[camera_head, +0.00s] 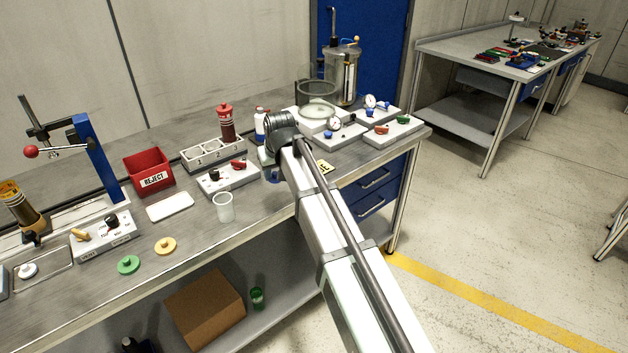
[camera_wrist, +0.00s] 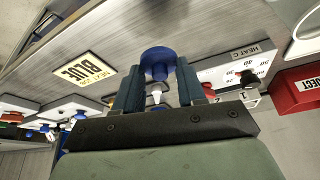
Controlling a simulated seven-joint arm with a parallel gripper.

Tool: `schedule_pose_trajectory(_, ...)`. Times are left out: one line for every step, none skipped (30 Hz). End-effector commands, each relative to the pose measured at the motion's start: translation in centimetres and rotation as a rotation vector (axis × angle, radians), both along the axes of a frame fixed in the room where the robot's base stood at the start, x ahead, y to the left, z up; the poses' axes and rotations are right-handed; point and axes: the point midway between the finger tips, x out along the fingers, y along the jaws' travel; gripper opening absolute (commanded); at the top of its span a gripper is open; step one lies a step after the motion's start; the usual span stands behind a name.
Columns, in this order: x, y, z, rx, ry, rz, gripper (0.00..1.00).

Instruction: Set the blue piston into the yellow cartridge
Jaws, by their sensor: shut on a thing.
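The blue piston (camera_wrist: 158,56) is between the two blue fingers of my gripper (camera_wrist: 157,80) in the wrist view, and the gripper is shut on it. In the head view, a bit of blue (camera_head: 272,175) shows below my wrist, over the bench beside the clear cup; the arm hides most of the gripper there. The inside of the cartridge cannot be made out.
The press (camera_head: 95,160) has a red-knobbed lever. A red reject bin (camera_head: 149,170), a numbered rack (camera_head: 213,153) with a dark red cartridge, control boxes and a clear cup (camera_head: 223,207) stand between. Yellow (camera_head: 165,246) and green (camera_head: 128,265) discs lie near the front edge.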

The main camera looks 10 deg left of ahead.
Motion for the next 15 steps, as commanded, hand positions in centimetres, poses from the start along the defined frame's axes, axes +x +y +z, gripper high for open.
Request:
schedule_pose_trajectory(0.2, 2.4, 0.5, 0.000, 0.000, 0.029, 0.12)
schedule_pose_trajectory(0.1, 3.6, 0.8, 0.000, 0.000, 0.043, 0.12)
schedule_pose_trajectory(-0.2, 5.2, 1.1, 0.000, 0.000, 0.064, 0.12)
schedule_pose_trajectory(-0.3, 6.3, 1.3, -0.001, 0.001, 0.079, 0.12)
schedule_pose_trajectory(-0.5, 7.5, 1.6, -0.001, 0.001, 0.094, 0.12)
schedule_pose_trajectory(-0.7, 9.0, 1.9, 0.000, 0.001, 0.115, 0.12)
schedule_pose_trajectory(-1.0, 10.2, 2.2, 0.000, 0.001, 0.130, 0.12)
schedule_pose_trajectory(-1.2, 11.3, 2.4, 0.000, 0.000, 0.145, 0.12)
schedule_pose_trajectory(-1.5, 12.9, 2.8, 0.000, 0.000, 0.165, 0.12)
schedule_pose_trajectory(-1.8, 14.0, 3.0, 0.000, 0.000, 0.181, 0.12)
schedule_pose_trajectory(-2.1, 15.1, 3.3, 0.000, -0.001, 0.196, 0.12)
schedule_pose_trajectory(-2.5, 16.7, 3.6, 0.000, -0.001, 0.215, 0.12)
schedule_pose_trajectory(-2.8, 17.8, 3.9, 0.000, -0.001, 0.230, 0.12)
schedule_pose_trajectory(-3.2, 18.9, 4.1, 0.000, -0.001, 0.246, 0.12)
schedule_pose_trajectory(-3.7, 20.4, 4.5, 0.000, 0.000, 0.264, 0.12)
